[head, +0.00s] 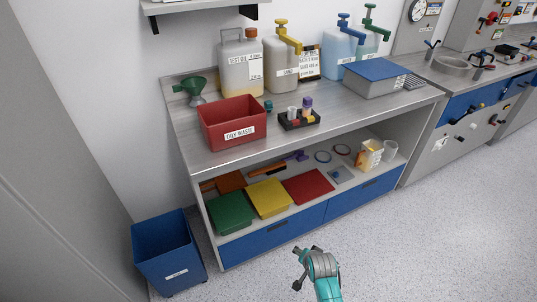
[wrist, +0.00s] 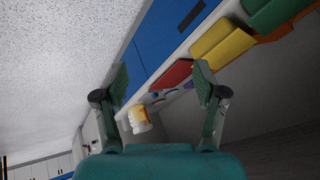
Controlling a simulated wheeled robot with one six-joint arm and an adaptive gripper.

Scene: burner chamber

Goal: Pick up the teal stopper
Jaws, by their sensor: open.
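A small teal piece (head: 268,105), which looks like the teal stopper, stands on the grey bench top in the head view. It is between the red oily-waste bin and the black holder, its lower part partly hidden behind the bin. My gripper (head: 302,268) is low in front of the bench, over the floor, well apart from the teal piece. In the wrist view my gripper (wrist: 161,78) has its two fingers spread with nothing between them. The stopper does not show in the wrist view.
The red bin (head: 233,123) and black holder (head: 299,120) flank the teal piece. Large jugs (head: 241,68) stand behind. The lower shelf holds green, yellow and red (head: 308,186) flat items. A blue bin (head: 168,252) stands on the floor at left. Floor at right is clear.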

